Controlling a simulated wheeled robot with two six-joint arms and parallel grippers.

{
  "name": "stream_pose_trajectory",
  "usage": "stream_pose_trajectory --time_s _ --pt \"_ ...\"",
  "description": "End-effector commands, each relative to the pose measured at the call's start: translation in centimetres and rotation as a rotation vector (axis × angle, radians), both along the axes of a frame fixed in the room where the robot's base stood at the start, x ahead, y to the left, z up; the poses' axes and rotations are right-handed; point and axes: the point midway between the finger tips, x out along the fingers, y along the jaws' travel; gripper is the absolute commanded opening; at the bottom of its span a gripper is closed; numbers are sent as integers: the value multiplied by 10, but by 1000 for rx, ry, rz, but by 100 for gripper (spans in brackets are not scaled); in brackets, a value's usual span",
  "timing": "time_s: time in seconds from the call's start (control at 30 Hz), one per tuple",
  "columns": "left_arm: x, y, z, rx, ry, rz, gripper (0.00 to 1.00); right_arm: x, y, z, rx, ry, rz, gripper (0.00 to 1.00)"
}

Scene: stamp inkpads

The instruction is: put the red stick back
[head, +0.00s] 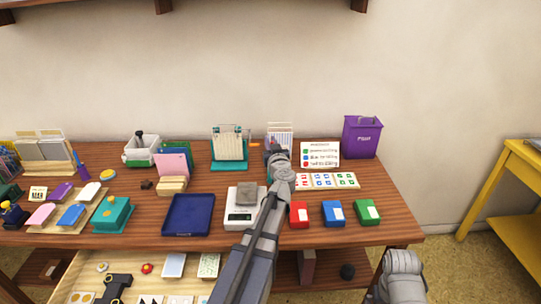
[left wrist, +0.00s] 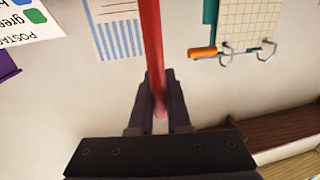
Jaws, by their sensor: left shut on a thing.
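The red stick (left wrist: 152,40) is long and thin in the left wrist view. My left gripper (left wrist: 160,108) is shut on it near one end, and its far end runs out of the top of that view. In the head view my left gripper (head: 279,158) is above the back of the table, in front of a rack of striped cards (head: 280,131). It hides most or all of the stick there. Part of my right arm shows at the lower right, but its gripper does not.
A scale (head: 243,219) with a grey block, a blue tray (head: 188,215) and red (head: 299,214), blue (head: 333,213) and green (head: 366,212) boxes stand along the front. A teal rack (head: 229,165), a sign (head: 320,153) and a purple bin (head: 362,137) stand at the back.

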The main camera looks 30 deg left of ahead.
Motion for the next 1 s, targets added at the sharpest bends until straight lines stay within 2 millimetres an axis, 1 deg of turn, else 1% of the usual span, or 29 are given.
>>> stream_pose_trajectory --time_s 0.2,0.3,0.6,0.77,0.8,1.0 --pt "0 0 -27 0 0 0 0 0 0 -27 0 0 0 100" --pt "0 0 -37 0 0 0 0 0 0 -37 0 0 0 100" --pt "0 0 -36 0 0 0 0 0 0 -36 0 0 0 100" --pt "0 0 -41 0 0 0 0 0 0 -41 0 0 0 100" --pt "0 0 -39 0 0 0 20 0 0 -39 0 0 0 100" --pt "0 0 -39 0 0 0 42 0 0 -39 0 0 0 100"
